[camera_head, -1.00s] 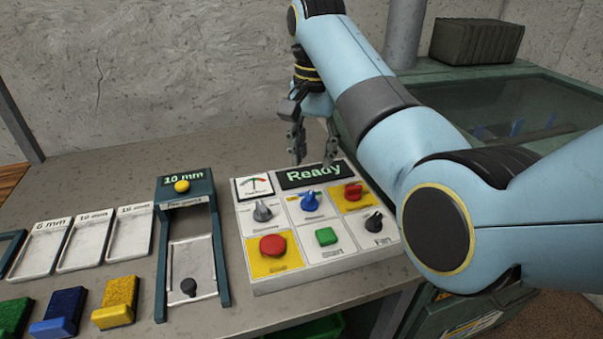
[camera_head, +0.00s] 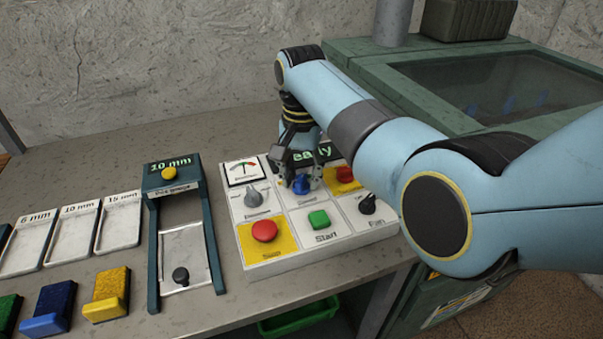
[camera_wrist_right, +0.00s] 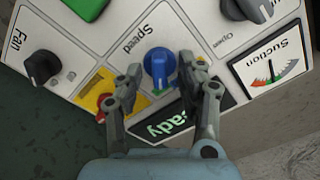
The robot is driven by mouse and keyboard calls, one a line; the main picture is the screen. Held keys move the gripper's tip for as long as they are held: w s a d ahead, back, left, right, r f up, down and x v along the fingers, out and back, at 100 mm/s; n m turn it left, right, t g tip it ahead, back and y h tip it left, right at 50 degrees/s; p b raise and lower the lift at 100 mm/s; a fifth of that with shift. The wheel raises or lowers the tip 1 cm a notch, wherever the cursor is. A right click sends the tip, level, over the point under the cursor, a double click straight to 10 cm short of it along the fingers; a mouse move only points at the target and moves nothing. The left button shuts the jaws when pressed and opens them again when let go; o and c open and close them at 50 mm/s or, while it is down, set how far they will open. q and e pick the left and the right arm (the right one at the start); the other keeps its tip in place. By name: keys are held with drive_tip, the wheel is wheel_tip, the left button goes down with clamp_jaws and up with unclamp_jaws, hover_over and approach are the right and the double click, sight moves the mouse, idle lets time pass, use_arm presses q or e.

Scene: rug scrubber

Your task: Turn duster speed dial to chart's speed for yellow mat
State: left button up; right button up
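The blue speed dial (camera_head: 301,184) sits in the upper middle square of the white control panel (camera_head: 290,243). It also shows in the right wrist view (camera_wrist_right: 158,62), under the word Speed. My right gripper (camera_wrist_right: 158,72) is open, with one finger on each side of the dial. The finger on the right of that view is very close to the dial; I cannot tell whether it touches. It also shows over the panel in the head view (camera_head: 301,180). A yellow mat piece (camera_head: 107,292) lies on the table at the lower left. My left gripper is not in view.
Close to the dial are a grey knob (camera_head: 253,197), a red switch on yellow (camera_head: 345,174), a green Start button (camera_head: 318,219), a red stop button (camera_head: 264,230) and a black Fan knob (camera_head: 367,204). A teal gauge frame (camera_head: 154,245) stands left of the panel.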

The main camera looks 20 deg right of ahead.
clamp_jaws()
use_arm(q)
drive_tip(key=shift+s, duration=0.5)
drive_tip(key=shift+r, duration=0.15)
use_arm(e)
drive_tip(key=shift+r, duration=0.1)
drive_tip(key=n+p, duration=0.3)
drive_tip(key=shift+r, duration=0.1)
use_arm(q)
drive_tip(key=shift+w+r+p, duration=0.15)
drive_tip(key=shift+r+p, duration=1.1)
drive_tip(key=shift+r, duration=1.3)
use_arm(e)
drive_tip(key=shift+n, duration=2.3)
unclamp_jaws()
drive_tip(key=shift+a, duration=0.1)
